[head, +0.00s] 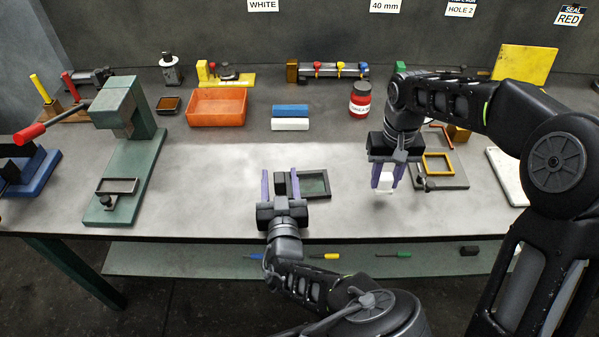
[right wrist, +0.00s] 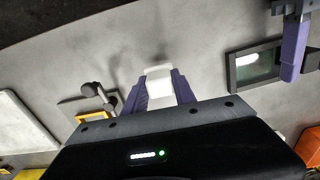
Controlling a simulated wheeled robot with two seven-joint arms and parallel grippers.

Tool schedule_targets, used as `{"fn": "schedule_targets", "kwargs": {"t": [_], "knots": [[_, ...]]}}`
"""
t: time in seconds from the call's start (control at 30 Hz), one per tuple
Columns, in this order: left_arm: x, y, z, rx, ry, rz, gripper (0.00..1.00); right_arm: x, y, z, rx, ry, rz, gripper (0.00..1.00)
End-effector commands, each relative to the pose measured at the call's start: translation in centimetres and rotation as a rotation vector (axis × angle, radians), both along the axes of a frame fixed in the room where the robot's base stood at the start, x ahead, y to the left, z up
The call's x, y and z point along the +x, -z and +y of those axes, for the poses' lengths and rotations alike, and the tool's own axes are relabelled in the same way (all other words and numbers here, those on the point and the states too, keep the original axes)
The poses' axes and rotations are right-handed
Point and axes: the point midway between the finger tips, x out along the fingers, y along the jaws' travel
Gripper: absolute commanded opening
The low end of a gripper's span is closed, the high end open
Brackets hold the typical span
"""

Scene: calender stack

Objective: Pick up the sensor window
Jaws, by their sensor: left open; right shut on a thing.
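A dark rectangular frame with a greenish glass pane, which looks like the sensor window (head: 316,184), lies on the bench near the middle front. It also shows in the right wrist view (right wrist: 262,66). My left gripper (head: 280,173) is open at the window's left end, its right finger overlapping the frame in the head view; I cannot tell whether they touch. My right gripper (head: 388,178) is shut on a small white piece (head: 386,184), held over the bench to the right of the window. The white piece shows between the purple fingers in the right wrist view (right wrist: 158,78).
An orange bin (head: 216,108), blue and white blocks (head: 290,117) and a red jar (head: 360,99) stand behind. A green press (head: 125,150) is at the left. An orange frame (head: 438,164) on a plate is at the right. The bench between the window and right gripper is clear.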

Motion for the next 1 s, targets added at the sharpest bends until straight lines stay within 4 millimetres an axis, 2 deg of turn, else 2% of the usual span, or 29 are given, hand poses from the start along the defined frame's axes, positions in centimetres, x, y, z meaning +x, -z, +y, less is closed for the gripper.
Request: {"fn": "schedule_targets", "kwargs": {"t": [0.53, 1.0], "knots": [[0.04, -0.04, 0.01, 0.000, 0.000, -0.001, 0.51, 0.00, 0.01, 0.00, 0.000, 0.000, 0.000, 0.00], [0.04, -0.04, 0.01, 0.000, 0.000, -0.001, 0.13, 0.00, 0.01, 0.00, 0.000, 0.000, 0.000, 0.00]]}}
